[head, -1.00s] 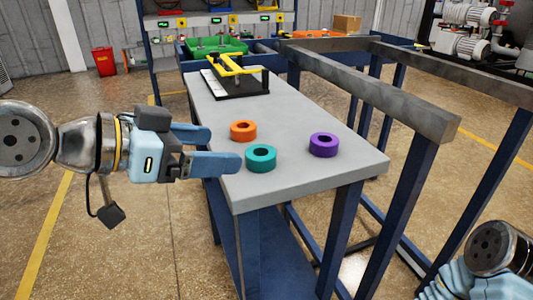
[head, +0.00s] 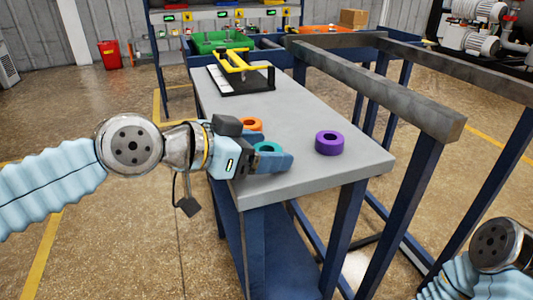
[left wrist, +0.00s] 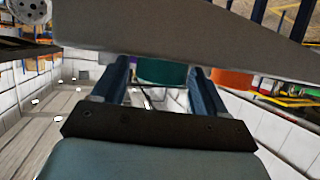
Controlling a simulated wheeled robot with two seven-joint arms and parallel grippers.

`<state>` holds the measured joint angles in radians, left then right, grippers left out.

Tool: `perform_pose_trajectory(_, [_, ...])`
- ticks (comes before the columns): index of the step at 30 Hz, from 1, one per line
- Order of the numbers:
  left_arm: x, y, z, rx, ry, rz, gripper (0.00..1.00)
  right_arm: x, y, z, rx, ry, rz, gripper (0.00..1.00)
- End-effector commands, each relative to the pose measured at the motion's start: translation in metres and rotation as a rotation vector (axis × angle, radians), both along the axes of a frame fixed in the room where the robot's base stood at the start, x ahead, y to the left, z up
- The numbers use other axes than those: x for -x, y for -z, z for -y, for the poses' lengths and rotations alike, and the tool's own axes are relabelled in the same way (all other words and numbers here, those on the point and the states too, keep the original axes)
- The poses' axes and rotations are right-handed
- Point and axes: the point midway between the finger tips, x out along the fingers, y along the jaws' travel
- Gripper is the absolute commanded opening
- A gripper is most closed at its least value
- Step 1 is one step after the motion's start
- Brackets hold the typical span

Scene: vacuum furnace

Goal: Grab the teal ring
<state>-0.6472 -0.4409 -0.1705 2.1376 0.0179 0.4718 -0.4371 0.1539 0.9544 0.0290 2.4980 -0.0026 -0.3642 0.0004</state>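The teal ring (head: 267,148) lies on the grey tabletop near its left edge, partly hidden by my left gripper. My left gripper (head: 272,151) is open, with one finger on the near side of the ring and the other on the far side. In the left wrist view the teal ring (left wrist: 161,73) shows between the fingertips (left wrist: 160,82). It does not look clamped. My right gripper is out of view; only part of my right arm shows at the lower right.
An orange ring (head: 250,125) sits just behind the teal one, close to the far finger. A purple ring (head: 329,143) stands apart to the right. A black stand with a yellow frame (head: 233,60) is at the table's back. Metal rails (head: 385,95) run along the right.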

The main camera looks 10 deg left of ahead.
Motion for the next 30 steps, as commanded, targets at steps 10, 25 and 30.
perform_pose_trajectory(10, [0.000,0.000,0.000,0.000,0.000,0.000,0.19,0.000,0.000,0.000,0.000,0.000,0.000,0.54])
perform_pose_trajectory(25, [-0.001,-0.040,-0.001,0.001,-0.001,0.005,0.13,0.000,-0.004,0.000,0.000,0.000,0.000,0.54])
perform_pose_trajectory(30, [-0.001,-0.076,-0.001,0.001,-0.001,0.003,0.13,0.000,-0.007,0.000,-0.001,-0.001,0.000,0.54])
